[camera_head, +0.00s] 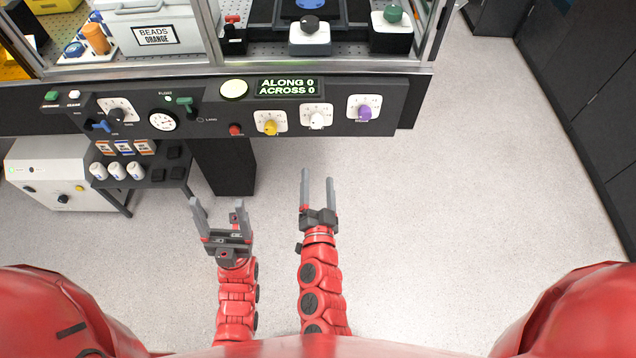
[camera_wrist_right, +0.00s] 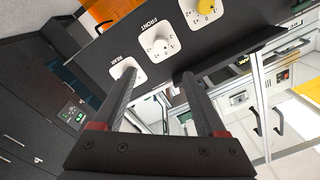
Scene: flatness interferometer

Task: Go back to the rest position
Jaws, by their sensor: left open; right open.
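My left gripper (camera_head: 219,205) is open and empty, hanging over the floor in front of the dark control panel (camera_head: 388,88). My right gripper (camera_head: 318,178) is open and empty, to the right of the left one and closer to the panel. Both are apart from the panel in the head view. In the right wrist view, the two fingers of the right gripper (camera_wrist_right: 158,78) stand apart with nothing between them. Beyond them is the panel (camera_wrist_right: 145,20), with dials labelled FRONT and REAR; a finger partly covers the REAR dial.
The panel carries a yellow knob (camera_head: 269,127), white knob (camera_head: 316,120), purple knob (camera_head: 363,112) and a display (camera_head: 287,87) reading ALONG 0, ACROSS 0. A side shelf with white bottles (camera_head: 117,170) stands at the left. The floor (camera_head: 460,210) is clear to the right.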

